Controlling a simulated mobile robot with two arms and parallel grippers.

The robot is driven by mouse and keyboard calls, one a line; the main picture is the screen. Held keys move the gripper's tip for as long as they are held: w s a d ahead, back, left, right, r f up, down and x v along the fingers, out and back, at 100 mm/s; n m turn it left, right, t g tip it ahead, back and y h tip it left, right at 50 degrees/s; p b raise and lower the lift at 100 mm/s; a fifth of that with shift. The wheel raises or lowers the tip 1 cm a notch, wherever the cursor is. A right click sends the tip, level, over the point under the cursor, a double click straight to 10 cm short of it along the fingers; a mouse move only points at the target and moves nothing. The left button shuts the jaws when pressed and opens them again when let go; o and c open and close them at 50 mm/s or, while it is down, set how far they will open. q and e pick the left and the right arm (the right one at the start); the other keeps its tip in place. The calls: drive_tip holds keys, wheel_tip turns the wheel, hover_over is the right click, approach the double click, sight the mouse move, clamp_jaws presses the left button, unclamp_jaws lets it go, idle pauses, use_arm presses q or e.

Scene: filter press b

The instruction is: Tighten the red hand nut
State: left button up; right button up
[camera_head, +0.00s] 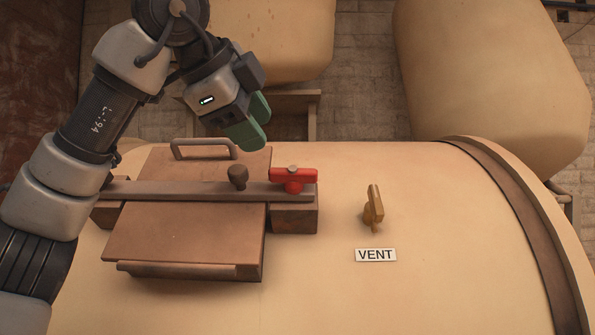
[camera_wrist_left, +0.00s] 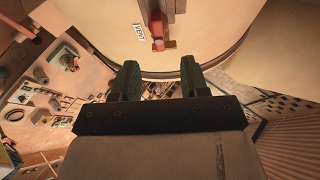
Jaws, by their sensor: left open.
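The red hand nut (camera_head: 293,178) sits at the right end of a flat metal clamp bar (camera_head: 200,191) in the head view. The bar lies across a brown hatch lid (camera_head: 185,236). My left gripper (camera_head: 256,122), with green fingers, is above the far edge of the lid, up and to the left of the nut and apart from it. It is open and empty; the wrist view shows its fingers (camera_wrist_left: 161,80) spread. A red part (camera_wrist_left: 157,28) shows beyond them in the wrist view; I cannot tell surely whether it is the nut. My right gripper is not visible.
A dark round knob (camera_head: 238,177) stands on the bar left of the nut, and a lid handle (camera_head: 203,148) is behind it. A brass vent valve (camera_head: 373,208) and a VENT label (camera_head: 376,254) are to the right. The tank top between nut and valve is clear.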

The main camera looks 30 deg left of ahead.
sight(285, 169)
use_arm(q)
drive_tip(key=p+x, duration=0.1)
drive_tip(key=x, duration=0.2)
drive_tip(key=shift+f, duration=0.4)
drive_tip(key=x, duration=0.3)
drive_tip(key=shift+w+p, duration=0.4)
drive_tip(key=shift+x, duration=1.05)
drive_tip(key=shift+d+f, duration=0.1)
drive_tip(key=shift+f, duration=0.1)
drive_tip(key=shift+w, duration=0.15)
drive_tip(key=shift+c, duration=0.4)
clamp_jaws()
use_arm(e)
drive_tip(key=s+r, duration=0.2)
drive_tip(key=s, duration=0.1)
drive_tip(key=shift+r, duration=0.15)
